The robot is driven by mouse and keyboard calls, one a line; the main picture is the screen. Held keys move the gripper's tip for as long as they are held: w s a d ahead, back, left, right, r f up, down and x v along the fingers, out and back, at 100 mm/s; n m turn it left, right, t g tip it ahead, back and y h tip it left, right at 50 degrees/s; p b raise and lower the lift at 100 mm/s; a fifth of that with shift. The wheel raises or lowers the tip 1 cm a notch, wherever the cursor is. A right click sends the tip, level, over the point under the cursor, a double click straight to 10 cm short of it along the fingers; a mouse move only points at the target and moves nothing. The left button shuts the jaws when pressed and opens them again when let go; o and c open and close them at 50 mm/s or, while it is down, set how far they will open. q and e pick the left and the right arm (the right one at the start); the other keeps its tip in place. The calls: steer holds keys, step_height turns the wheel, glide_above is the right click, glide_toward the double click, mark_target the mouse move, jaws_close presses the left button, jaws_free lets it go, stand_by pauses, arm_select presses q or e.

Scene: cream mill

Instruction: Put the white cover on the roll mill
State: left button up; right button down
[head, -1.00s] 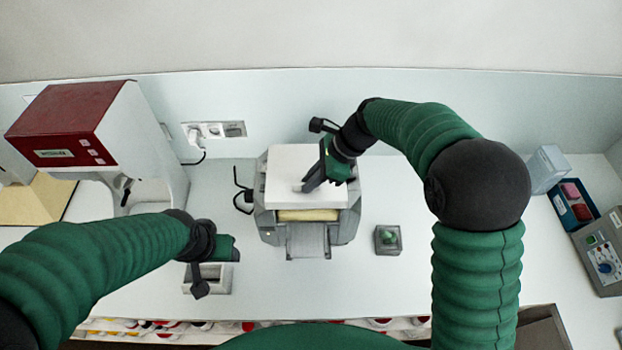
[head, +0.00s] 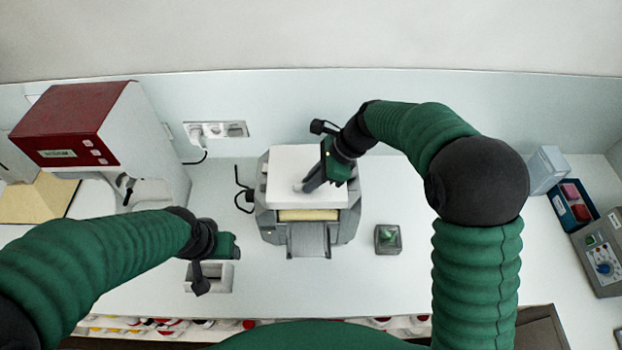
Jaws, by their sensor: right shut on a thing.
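The white cover (head: 292,174) is a flat white block on top of the grey roll mill (head: 270,226), over its rear and middle. A cream-coloured roll or strip shows below the cover's front edge, above the mill's grey front apron. My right gripper (head: 306,186) comes in from the right and is shut on a small knob on top of the cover; its fingers partly hide the knob. My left gripper (head: 226,246) hangs above a small grey-white box on the left of the table; its fingers are hard to make out.
A red-topped white machine (head: 90,140) stands at the left. The small grey-white box (head: 213,282) is near the front edge.

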steer(key=shift+d+f, duration=0.1)
steer(key=shift+f, duration=0.3)
stand_by(0.4)
stand_by(0.4)
steer(key=shift+f, duration=0.3)
stand_by(0.5)
steer(key=c, duration=1.4)
jaws_free()
steer(key=shift+c, duration=0.2)
steer(key=b+v, duration=0.3)
steer(key=v, duration=1.3)
steer(key=shift+d+r+b, duration=0.25)
steer(key=shift+d+b, duration=0.1)
steer(key=shift+a, duration=0.1)
